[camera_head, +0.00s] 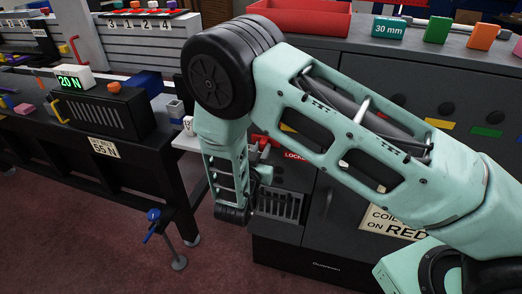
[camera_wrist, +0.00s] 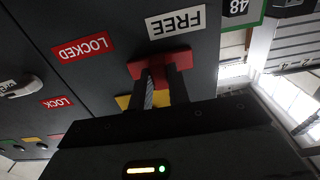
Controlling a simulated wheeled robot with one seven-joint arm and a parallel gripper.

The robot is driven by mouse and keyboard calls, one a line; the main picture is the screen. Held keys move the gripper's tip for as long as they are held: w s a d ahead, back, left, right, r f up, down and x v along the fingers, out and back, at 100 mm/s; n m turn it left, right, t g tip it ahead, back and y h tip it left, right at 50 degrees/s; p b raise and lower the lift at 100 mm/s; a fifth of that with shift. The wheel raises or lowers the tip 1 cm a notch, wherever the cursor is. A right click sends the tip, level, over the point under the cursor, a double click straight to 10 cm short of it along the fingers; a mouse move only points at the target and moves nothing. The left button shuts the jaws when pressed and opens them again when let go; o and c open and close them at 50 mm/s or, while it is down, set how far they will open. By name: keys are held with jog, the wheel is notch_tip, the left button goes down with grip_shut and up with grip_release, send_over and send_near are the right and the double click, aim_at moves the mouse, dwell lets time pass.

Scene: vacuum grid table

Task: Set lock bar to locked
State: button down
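The red lock bar (camera_wrist: 160,61) sits on a dark panel in the wrist view, just below the upside-down white FREE label (camera_wrist: 176,22). A red LOCKED label (camera_wrist: 83,47) is to its left, also upside down. My gripper (camera_wrist: 164,82) has its two dark fingers at the bar, one on each side of its red middle part. Whether the fingers press on it or leave a small gap I cannot tell. In the head view, my arm hides most of the bar, and part of the red LOCKED label (camera_head: 295,156) shows beside my arm.
A smaller red LOCK label (camera_wrist: 58,102) and a pale handle (camera_wrist: 20,88) are on the same panel. A yellow part (camera_wrist: 123,102) shows behind my fingers. In the head view, a red tray (camera_head: 305,17) and coloured blocks (camera_head: 438,30) stand on the cabinet top.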

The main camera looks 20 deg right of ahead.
jog(key=s+d, duration=0.1)
jog(key=d, duration=0.1)
jog(key=s+d, duration=0.2)
jog(key=shift+s+d+b, duration=0.15)
jog(key=shift+d+b, duration=0.15)
jog(key=shift+b, duration=0.1)
jog(key=c, duration=1.3)
grip_release()
jog(key=shift+a, duration=0.1)
jog(key=b+v, duration=0.4)
jog(key=v, duration=1.3)
jog(key=shift+s, duration=0.15)
